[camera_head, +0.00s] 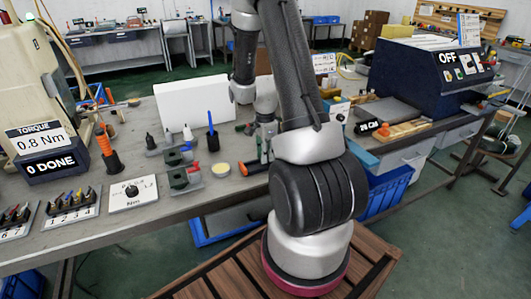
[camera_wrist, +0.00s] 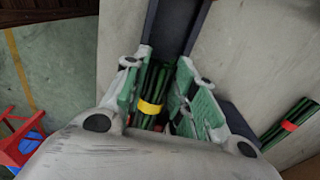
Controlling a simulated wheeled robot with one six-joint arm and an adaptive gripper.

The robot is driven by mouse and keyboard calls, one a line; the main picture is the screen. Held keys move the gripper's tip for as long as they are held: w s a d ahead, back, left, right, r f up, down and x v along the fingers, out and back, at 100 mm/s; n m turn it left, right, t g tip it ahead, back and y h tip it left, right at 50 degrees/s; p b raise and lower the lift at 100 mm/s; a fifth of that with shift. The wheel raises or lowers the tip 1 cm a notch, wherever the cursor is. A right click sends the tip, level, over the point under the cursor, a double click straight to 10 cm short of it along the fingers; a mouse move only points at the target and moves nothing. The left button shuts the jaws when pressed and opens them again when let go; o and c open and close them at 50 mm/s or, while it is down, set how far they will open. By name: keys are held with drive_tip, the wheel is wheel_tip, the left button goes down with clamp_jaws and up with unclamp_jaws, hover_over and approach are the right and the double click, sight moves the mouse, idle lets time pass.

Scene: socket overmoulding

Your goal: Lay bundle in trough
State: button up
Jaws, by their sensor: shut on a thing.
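In the wrist view my gripper (camera_wrist: 159,66) has its green-padded fingers closed on both sides of a bundle of dark green wires with a yellow band (camera_wrist: 150,107). A dark, straight-walled trough (camera_wrist: 199,28) lies just beyond the fingertips, in line with the bundle. I cannot tell whether the bundle touches the trough. A second green bundle with a red band (camera_wrist: 288,125) lies on the bench to the right, apart from my gripper. In the head view my arm hides the bundle and trough.
The grey bench (camera_head: 95,235) carries a white box (camera_head: 195,105), a dial plate (camera_head: 132,193), small bottles and a yellow dish (camera_head: 220,169). A dark blue machine marked OFF (camera_head: 425,75) stands at right. A blue bin (camera_head: 385,192) is below the bench.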

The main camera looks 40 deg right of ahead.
drive_tip(key=shift+f, duration=0.65)
drive_tip(key=o, duration=1.1)
drive_tip(key=shift+o, duration=0.2)
wheel_tip(320, 180, up, 12)
